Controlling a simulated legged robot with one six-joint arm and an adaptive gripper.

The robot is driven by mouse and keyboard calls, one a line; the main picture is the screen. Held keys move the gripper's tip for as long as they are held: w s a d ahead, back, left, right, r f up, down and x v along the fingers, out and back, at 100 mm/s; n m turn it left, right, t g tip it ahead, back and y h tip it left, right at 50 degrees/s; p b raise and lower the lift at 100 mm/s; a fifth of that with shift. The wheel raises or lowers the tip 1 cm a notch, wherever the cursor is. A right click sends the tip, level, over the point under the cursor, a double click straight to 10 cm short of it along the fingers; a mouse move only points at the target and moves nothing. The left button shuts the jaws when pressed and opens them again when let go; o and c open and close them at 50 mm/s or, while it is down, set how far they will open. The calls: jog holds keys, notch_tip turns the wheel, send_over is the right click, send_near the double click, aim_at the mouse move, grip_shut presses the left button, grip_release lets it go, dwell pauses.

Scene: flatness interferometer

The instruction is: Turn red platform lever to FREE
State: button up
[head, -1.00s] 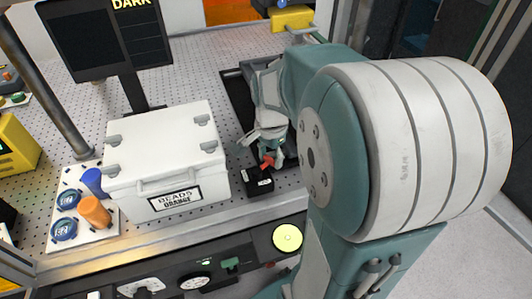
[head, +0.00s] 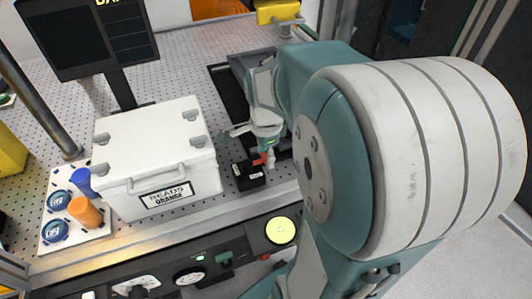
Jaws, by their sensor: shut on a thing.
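The red lever (head: 263,158) sits at a small black block (head: 248,176) with a white label, on the front part of the perforated table. Only a short piece of red shows. My gripper (head: 268,160) reaches down over it from behind and is shut on the lever. The fingers and the wrist hide part of the lever. The label on the block is too small to read for sure, so I cannot tell the lever's marked position.
A white box labelled BEADS ORANGE (head: 158,158) stands just left of the block. A white board (head: 88,236) holds blue and orange parts. A black tray (head: 230,85) lies behind my gripper. A control panel with a yellow-green button (head: 281,231) runs along the front.

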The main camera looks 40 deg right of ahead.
aim_at(264, 157)
jog(key=o, duration=1.2)
jog(key=shift+a, duration=0.1)
jog(key=shift+c, duration=0.2)
jog(key=shift+w, duration=0.1)
notch_tip(264, 157, up, 12)
jog(key=shift+a+f, duration=0.1)
jog(key=shift+a, duration=0.05)
jog(key=s+a+f+n+t, duration=0.1)
jog(key=s+a+n+t, duration=0.1)
jog(key=a+n, duration=0.5)
jog(key=s+a+f+n+t, duration=0.1)
jog(key=s+a+n+t, duration=0.2)
jog(key=n, duration=1)
jog(key=s+a, duration=0.2)
jog(key=a, duration=0.1)
jog(key=shift+a+f+n+t, duration=0.15)
jog(key=shift+a+n+t, duration=0.15)
jog(key=shift+a+n, duration=0.1)
